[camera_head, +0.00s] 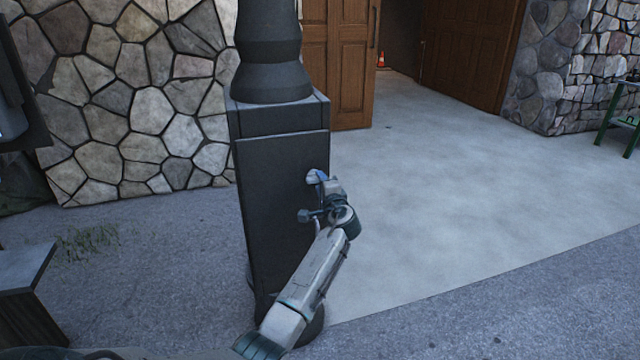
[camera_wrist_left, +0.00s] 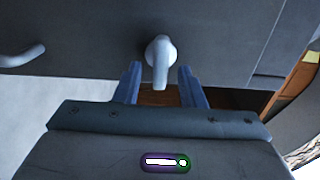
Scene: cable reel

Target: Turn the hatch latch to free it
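The hatch (camera_head: 268,190) is the dark front panel of an upright cabinet in the head view; it looks closed. The latch (camera_wrist_left: 161,58) is a pale grey lever on that dark panel in the left wrist view, its arm pointing down in the picture towards my gripper. My left gripper (camera_wrist_left: 160,72) is open, with one blue finger on each side of the lever's end and a gap showing on both sides. In the head view the left gripper (camera_head: 318,178) is at the panel's right edge and largely covers the latch. My right gripper is not in view.
A second pale handle (camera_wrist_left: 22,57) sits on the panel at the wrist view's left. A dark flared column (camera_head: 270,60) rises from the cabinet top. A stone wall (camera_head: 150,110) stands behind. Open concrete floor (camera_head: 450,190) lies to the right, with a green stand (camera_head: 610,122) beyond.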

